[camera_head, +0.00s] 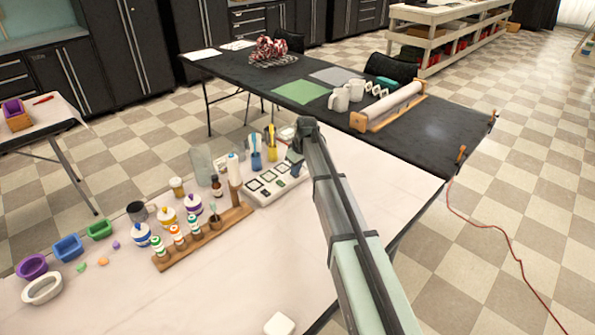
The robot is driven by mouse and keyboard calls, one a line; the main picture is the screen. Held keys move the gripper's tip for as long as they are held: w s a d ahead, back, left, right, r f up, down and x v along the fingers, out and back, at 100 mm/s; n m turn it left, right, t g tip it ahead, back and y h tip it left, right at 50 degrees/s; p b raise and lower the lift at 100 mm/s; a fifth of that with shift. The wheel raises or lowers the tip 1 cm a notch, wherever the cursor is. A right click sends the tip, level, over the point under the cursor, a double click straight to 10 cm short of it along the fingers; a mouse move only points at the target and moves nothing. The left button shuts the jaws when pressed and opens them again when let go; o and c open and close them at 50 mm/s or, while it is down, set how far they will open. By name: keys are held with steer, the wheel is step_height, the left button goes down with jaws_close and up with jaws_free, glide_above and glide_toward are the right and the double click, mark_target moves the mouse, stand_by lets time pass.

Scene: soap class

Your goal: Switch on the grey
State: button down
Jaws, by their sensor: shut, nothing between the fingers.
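A pale grey-white flat device (262,195) with several dark-framed square panels on top lies on the near white table, right of the bottles. I cannot tell which part of it is the grey one or whether anything is lit. My gripper (297,149) is at the device's far right end, above or close to it, and appears shut and empty. My arm comes in from the lower right. The gripper and arm hide part of the device's far right end, and I cannot tell whether the fingertips touch it.
Coloured moulds (68,247) sit at the far left. The table's front middle is mostly clear. A black table (430,130) stands behind.

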steer(key=shift+a+r, duration=0.1)
steer(key=shift+r, duration=0.05)
steer(key=shift+r, duration=0.55)
steer(key=s+d+v, duration=0.1)
steer(key=v, duration=1.1)
steer(key=shift+s+d, duration=0.2)
steer(key=shift+d, duration=0.05)
